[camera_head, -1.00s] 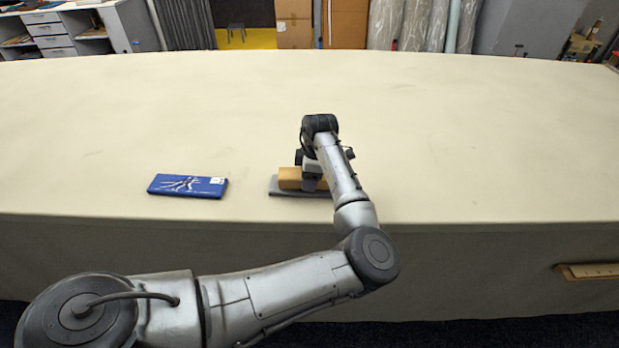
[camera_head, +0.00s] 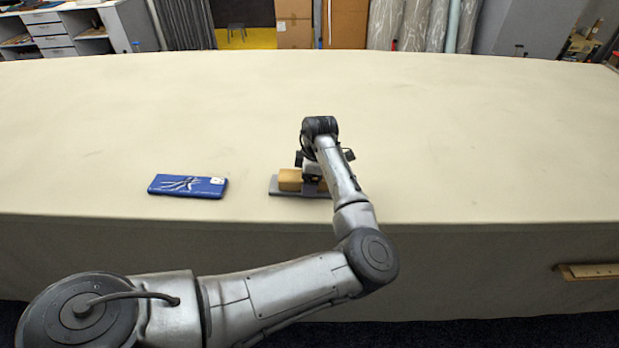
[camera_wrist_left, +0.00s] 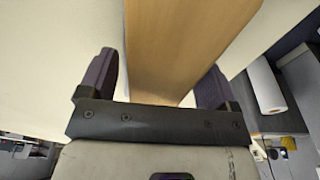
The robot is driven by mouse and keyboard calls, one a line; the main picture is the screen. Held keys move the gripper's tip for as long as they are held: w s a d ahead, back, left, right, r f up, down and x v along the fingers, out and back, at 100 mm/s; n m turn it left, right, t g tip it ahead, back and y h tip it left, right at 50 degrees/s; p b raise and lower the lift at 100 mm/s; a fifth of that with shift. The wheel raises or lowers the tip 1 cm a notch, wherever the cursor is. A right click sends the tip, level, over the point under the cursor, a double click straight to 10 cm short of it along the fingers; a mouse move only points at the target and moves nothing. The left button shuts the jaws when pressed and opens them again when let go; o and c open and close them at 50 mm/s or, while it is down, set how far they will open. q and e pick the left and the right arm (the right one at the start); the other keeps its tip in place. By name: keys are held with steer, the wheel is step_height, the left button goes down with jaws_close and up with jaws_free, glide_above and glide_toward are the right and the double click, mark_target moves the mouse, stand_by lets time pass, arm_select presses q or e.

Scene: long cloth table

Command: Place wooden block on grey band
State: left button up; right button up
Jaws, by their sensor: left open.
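The wooden block (camera_head: 289,180) lies on the grey band (camera_head: 284,193) near the table's front edge in the head view. My left gripper (camera_head: 312,185) is down at the block, and its wrist and fingers hide part of the block and band. In the left wrist view, the block (camera_wrist_left: 168,40) runs between the two open fingers of my left gripper (camera_wrist_left: 156,84). Pale gaps show between the fingers and the block's sides near the palm. My right gripper is in neither view.
A blue flat package (camera_head: 187,186) with a white label lies left of the band. The cloth table (camera_head: 470,140) is clear behind and to the right. A wooden piece (camera_head: 590,271) shows at the table's front side on the right.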

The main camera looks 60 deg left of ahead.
arm_select(q)
step_height(320, 180, up, 12)
steer(key=w+p, duration=0.1)
steer(key=shift+w+d+r+p, duration=0.15)
steer(key=shift+w+d+p, duration=0.2)
steer(key=shift+d, duration=0.1)
stand_by(0.6)
